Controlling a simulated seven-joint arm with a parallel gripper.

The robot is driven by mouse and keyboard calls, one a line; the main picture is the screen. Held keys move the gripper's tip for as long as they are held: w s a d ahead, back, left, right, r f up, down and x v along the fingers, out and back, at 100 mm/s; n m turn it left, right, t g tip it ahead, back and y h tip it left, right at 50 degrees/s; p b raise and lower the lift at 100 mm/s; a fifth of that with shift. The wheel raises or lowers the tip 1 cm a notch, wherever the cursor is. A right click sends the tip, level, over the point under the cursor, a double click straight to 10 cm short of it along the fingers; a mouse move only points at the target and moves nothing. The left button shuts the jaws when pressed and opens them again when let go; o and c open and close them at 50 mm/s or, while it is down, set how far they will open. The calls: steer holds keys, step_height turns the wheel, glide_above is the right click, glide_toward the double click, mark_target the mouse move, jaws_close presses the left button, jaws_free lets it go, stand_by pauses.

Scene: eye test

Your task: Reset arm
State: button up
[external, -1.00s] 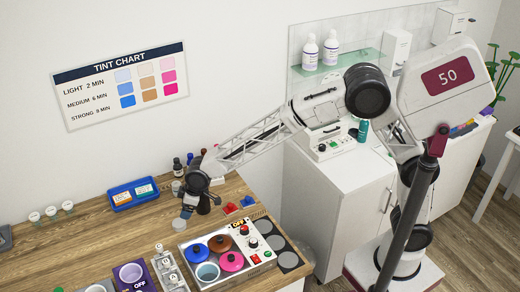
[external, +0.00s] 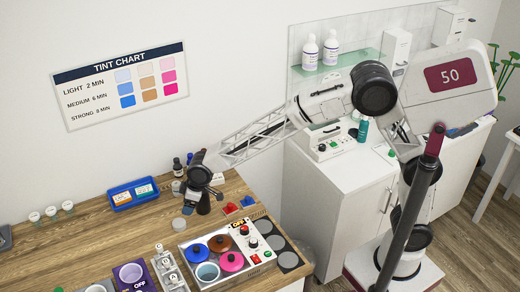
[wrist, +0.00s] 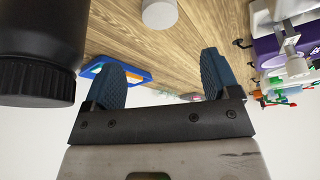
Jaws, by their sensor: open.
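My gripper (external: 214,192) is above the wooden counter near its back edge in the external view. In the wrist view its two blue fingers (wrist: 162,60) stand wide apart with nothing between them. A pale round-topped jar (wrist: 159,13) lies beyond the fingertips in the wrist view. My arm reaches from the right across the white cabinet to the counter.
A blue tray (external: 120,204) with small boxes sits left of my gripper. A pot warmer (external: 262,262) with coloured lids is in front. Dark bottles (external: 177,168) stand close behind. A large dark cylinder (wrist: 38,55) fills the wrist view's upper left; I cannot identify it.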

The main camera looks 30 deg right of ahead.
steer(key=shift+r, duration=0.1)
steer(key=w+d+r+m+t+y, duration=0.3)
steer(key=w+d+r+m, duration=0.1)
steer(key=w+d+r, duration=0.5)
steer(key=d+r+m+h, duration=0.1)
steer(key=d+r+h, duration=0.15)
steer(key=d, duration=1.15)
steer(key=d+r+m+h, duration=0.1)
steer(key=d+r+m, duration=0.15)
steer(key=d, duration=1.15)
steer(key=s+d+m+h, duration=0.1)
steer(key=s+d, duration=0.4)
steer(key=d, duration=0.6)
steer(key=s+d+m+h, duration=0.1)
steer(key=s+d, duration=0.5)
steer(key=d, duration=0.5)
steer(key=s+d+f+m+g+h, duration=0.2)
steer(key=s+d+m, duration=0.1)
steer(key=s+d, duration=1.1)
steer(key=shift+s+f, duration=0.35)
steer(key=shift+s, duration=0.25)
